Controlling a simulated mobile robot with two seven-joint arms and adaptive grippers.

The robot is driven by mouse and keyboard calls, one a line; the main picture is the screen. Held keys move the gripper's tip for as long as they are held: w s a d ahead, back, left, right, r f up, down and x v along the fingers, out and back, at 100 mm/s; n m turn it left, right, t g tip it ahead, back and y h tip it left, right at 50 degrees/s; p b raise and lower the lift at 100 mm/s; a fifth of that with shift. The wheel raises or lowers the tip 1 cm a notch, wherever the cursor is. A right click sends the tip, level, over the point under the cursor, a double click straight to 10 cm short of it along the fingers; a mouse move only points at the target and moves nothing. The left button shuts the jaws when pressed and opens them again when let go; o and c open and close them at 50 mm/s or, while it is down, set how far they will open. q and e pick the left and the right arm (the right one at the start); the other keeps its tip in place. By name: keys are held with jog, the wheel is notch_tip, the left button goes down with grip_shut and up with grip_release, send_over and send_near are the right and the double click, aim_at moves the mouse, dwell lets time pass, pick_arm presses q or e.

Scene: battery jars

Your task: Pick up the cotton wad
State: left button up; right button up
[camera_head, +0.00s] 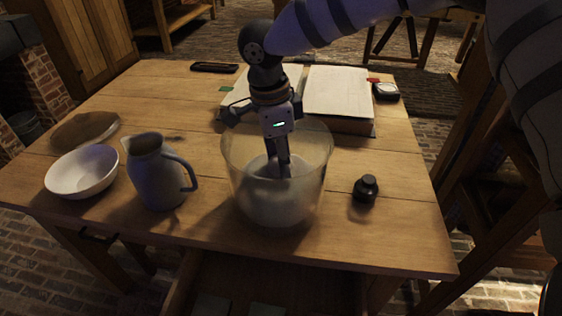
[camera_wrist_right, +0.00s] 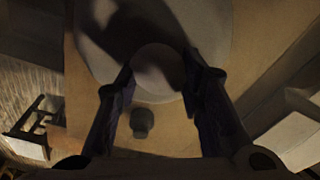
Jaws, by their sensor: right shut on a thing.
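My right gripper (camera_head: 280,168) reaches straight down into a wide clear glass jar (camera_head: 322,150) at the middle of the table's front half. In the right wrist view the same gripper (camera_wrist_right: 160,78) is shut on a round pale wad, the cotton wad (camera_wrist_right: 158,68), held between its fingertips. In the head view the wad is hard to tell apart from the whitish lower part of the jar. I cannot tell whether it touches the jar's floor. My left gripper is not in view.
A grey jug (camera_head: 155,175) and a white bowl (camera_head: 80,172) stand left of the jar. A small black bottle (camera_head: 365,189) stands to its right. An open book (camera_head: 340,95) lies behind. The wooden table (camera_head: 400,215) is clear at the front right.

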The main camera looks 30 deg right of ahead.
notch_tip(320, 180, up, 3)
jog(key=shift+f, duration=0.15)
pick_arm(q)
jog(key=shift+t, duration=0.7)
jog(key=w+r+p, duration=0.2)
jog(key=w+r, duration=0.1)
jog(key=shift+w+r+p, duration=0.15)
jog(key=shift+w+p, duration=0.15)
jog(key=shift+p, duration=0.05)
pick_arm(e)
jog(key=s+a+r, duration=0.8)
jog(key=s+r, duration=0.2)
jog(key=s, duration=0.1)
jog(key=shift+s+a+r, duration=0.15)
jog(key=shift+s, duration=0.05)
jog(key=shift+o, duration=0.6)
